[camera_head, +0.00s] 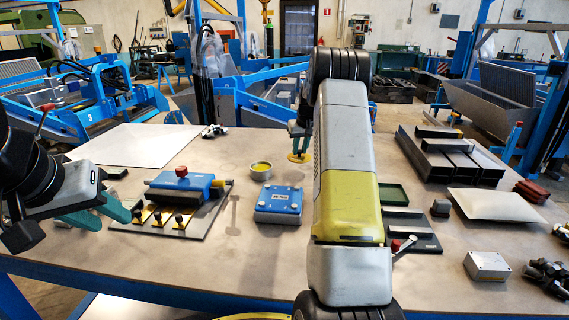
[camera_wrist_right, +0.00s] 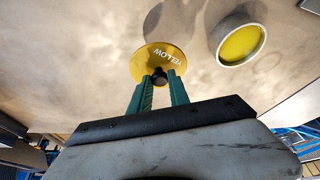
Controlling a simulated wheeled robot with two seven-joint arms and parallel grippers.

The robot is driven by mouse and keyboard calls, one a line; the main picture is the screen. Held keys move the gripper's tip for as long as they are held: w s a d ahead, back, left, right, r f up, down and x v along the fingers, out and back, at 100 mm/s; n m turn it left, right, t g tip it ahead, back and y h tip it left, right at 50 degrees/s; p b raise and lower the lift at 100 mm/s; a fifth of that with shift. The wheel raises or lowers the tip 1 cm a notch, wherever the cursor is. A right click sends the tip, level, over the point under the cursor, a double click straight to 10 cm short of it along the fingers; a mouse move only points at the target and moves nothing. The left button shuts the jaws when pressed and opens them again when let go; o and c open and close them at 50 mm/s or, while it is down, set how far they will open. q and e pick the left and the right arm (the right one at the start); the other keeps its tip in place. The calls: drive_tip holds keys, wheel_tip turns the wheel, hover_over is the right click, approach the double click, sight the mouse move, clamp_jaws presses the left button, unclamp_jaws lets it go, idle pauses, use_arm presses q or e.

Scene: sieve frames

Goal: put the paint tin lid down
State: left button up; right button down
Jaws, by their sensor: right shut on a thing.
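The yellow paint tin lid (camera_wrist_right: 150,62), marked YELLOW, has a dark knob in its middle. My right gripper (camera_wrist_right: 160,80) is shut on this knob, with a green finger on each side. The lid's shadow is apart from it, so it hangs above the table. In the head view the lid (camera_head: 299,157) is right of and a little behind the open paint tin (camera_head: 261,171), partly hidden by my right arm. The tin (camera_wrist_right: 240,44) shows yellow paint inside. My left gripper (camera_head: 103,213) is open and empty at the left, near the table's front edge.
A blue box (camera_head: 278,205) stands in front of the tin. A plate with a blue block (camera_head: 182,186) and black knobs lies left of it. A white sheet (camera_head: 137,145) lies at back left. Trays and metal channels (camera_head: 455,158) fill the right side. Bare table surrounds the tin.

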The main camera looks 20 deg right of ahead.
sight(300, 158)
wheel_tip(300, 158, down, 6)
drive_tip(key=shift+r, duration=0.15)
idle(0.3)
drive_tip(key=c, duration=1.2)
unclamp_jaws()
drive_tip(key=shift+c, duration=0.2)
